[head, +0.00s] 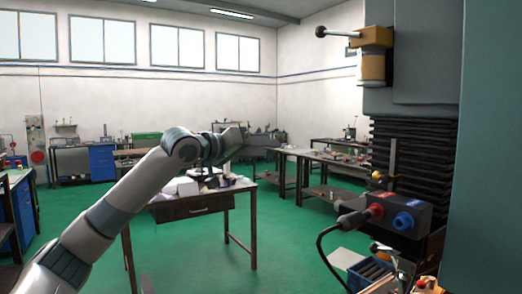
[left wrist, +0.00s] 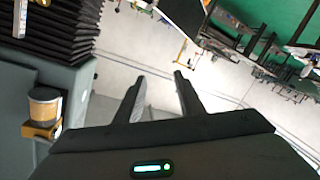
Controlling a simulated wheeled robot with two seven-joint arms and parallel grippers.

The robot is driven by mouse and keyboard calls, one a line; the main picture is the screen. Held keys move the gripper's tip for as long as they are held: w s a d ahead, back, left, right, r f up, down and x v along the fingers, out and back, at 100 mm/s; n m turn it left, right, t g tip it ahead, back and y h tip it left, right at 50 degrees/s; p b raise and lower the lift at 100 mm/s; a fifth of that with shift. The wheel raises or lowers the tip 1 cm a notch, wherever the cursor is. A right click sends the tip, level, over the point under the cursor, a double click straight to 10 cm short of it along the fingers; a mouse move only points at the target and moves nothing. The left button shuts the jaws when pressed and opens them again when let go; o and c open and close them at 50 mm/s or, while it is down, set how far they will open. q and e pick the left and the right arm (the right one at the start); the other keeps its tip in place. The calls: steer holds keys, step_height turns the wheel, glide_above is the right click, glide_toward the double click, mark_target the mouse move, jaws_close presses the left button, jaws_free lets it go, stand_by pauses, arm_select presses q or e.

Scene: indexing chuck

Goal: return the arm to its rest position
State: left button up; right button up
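My left arm (head: 125,205) reaches in from the lower left of the head view, raised and stretched forward. Its gripper (head: 236,140) is in front of the wooden workbench in the picture, in the air. In the left wrist view the gripper (left wrist: 160,77) has its two dark fingers apart, with nothing between them. My right gripper is in neither view.
A large machine with black bellows (head: 410,150) stands at the right. A workbench with a drawer (head: 195,207) stands ahead. The green floor (head: 285,235) between them is clear.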

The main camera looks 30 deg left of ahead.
arm_select(q)
steer(key=shift+w+a+f, duration=0.2)
steer(key=shift+a, duration=0.2)
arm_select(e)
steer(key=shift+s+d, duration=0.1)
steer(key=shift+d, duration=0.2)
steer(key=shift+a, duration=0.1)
